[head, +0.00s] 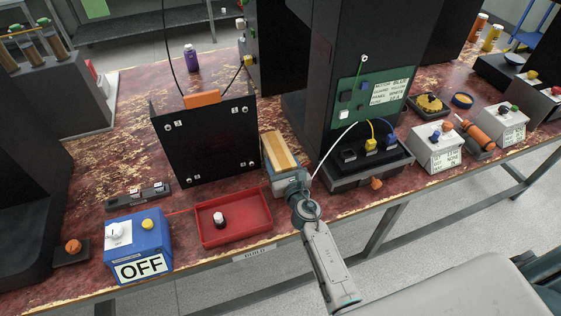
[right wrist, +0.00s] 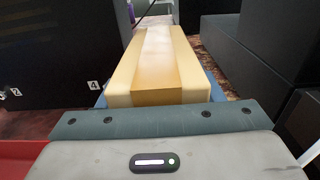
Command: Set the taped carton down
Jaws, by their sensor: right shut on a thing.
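The taped carton is a long yellow-tan box with a darker tape strip along its top; it shows in the head view (head: 281,151) between a black panel and a tall dark machine. My right gripper (head: 287,180) is shut on its near end, reaching in from the front of the table. In the right wrist view the carton (right wrist: 160,63) points straight away from the gripper, and blue edges show beside it low down. Its underside is hidden, so I cannot tell whether it touches the table. My left gripper is not in view.
The black numbered panel (head: 205,145) stands close left of the carton, and the dark machine (head: 345,60) close right. A red tray (head: 255,232) with a black-and-white knob-like piece lies front left, beside a blue OFF box (head: 150,262). The table (head: 130,110) has free room behind the panel.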

